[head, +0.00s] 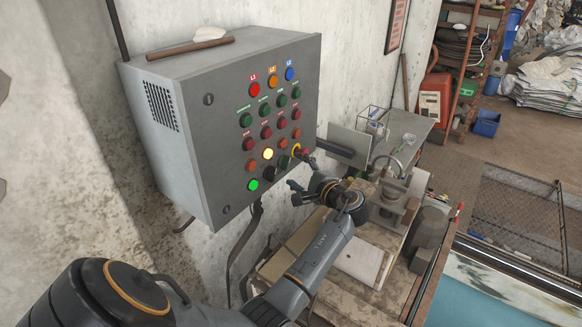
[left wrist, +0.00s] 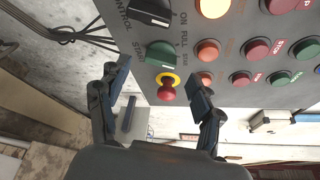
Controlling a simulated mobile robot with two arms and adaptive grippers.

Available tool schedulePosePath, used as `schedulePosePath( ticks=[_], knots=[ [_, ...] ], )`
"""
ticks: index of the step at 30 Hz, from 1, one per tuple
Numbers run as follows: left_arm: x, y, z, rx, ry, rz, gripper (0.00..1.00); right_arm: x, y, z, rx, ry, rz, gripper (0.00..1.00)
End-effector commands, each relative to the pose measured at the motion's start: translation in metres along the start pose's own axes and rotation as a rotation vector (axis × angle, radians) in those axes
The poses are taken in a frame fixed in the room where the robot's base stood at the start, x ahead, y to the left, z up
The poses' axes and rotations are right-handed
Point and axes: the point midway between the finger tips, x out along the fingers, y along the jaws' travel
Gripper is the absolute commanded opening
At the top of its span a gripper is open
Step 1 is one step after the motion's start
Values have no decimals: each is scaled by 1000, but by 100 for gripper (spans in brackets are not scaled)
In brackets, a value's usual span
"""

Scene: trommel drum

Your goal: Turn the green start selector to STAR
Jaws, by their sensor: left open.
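The green start selector (left wrist: 160,55) is a dark green knob on the grey panel, with FULL and STAR lettering beside it in the left wrist view. I cannot read its setting surely. In the head view the selector (head: 283,161) is in the lower right of the panel. My left gripper (left wrist: 160,74) is open and empty, its fingers spread on either side of the selector and the red stop button. In the head view the left gripper (head: 301,172) is just in front of the panel's lower right corner. I see no contact with the selector. My right gripper is not in view.
A red mushroom button on a yellow ring (left wrist: 167,88) sits right beside the selector, between the fingers. A black selector (left wrist: 150,12) is on its other side. Several lamps and buttons cover the control box (head: 195,150). A cluttered workbench (head: 300,235) stands below.

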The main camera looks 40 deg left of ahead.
Motion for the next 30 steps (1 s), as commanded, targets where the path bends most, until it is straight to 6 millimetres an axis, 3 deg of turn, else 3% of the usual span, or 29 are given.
schedulePosePath(
  ticks=[6,12,30],
  knots=[
    [-48,1,-1,0,2,1,66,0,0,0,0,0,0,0],
    [-73,1,0,2,1,1,66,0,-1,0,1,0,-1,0],
    [-79,0,0,2,-1,0,66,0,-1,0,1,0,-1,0]
  ],
)
